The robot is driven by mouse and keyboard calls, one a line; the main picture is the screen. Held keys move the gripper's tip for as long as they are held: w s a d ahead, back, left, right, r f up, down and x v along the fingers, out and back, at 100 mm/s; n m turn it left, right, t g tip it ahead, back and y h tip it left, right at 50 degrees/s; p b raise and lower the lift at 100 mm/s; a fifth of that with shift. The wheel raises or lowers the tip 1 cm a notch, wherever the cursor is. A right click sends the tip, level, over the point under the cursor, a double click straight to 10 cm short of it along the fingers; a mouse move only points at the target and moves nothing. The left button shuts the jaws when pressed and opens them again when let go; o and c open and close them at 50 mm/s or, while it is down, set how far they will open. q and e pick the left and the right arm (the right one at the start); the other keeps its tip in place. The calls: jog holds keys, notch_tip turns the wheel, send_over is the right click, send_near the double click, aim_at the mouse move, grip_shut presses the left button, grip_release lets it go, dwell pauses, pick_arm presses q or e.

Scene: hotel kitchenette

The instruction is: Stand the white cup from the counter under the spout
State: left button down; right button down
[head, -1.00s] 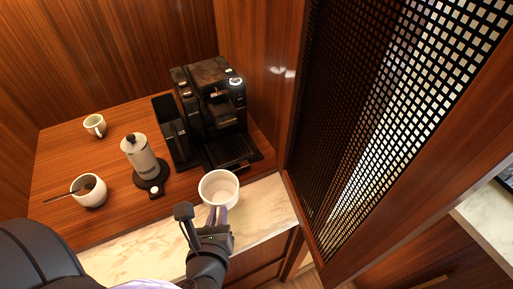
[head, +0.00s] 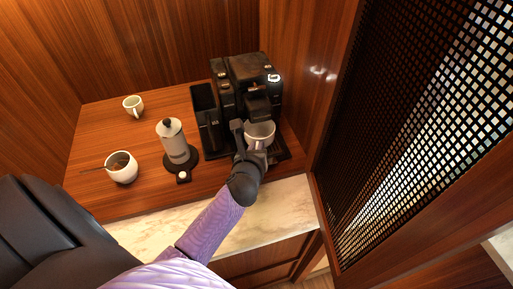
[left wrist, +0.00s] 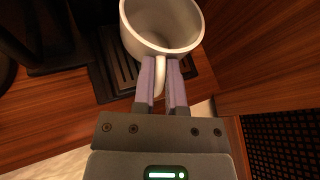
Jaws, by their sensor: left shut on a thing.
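The white cup (head: 261,132) is at the front of the black coffee machine (head: 250,78), over its drip tray (head: 284,155) and below the spout area. In the left wrist view the cup (left wrist: 163,25) looks upright and empty, above the slatted drip tray (left wrist: 127,72). My left gripper (left wrist: 162,75) is shut on the cup's handle, with a finger on each side; it also shows in the head view (head: 254,149). I cannot tell whether the cup's base touches the tray. The spout's tip is hard to make out against the dark machine. My right gripper is not in view.
A white bowl-like pot with a spoon (head: 122,168) and a small cup (head: 133,106) stand farther left. A wooden side wall and a perforated door panel (head: 420,130) close in the right side.

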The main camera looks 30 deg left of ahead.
pick_arm(q)
jog(key=shift+f, duration=0.1)
jog(key=c, duration=0.7)
grip_release()
jog(key=p+v, duration=0.2)
jog(key=v, duration=1)
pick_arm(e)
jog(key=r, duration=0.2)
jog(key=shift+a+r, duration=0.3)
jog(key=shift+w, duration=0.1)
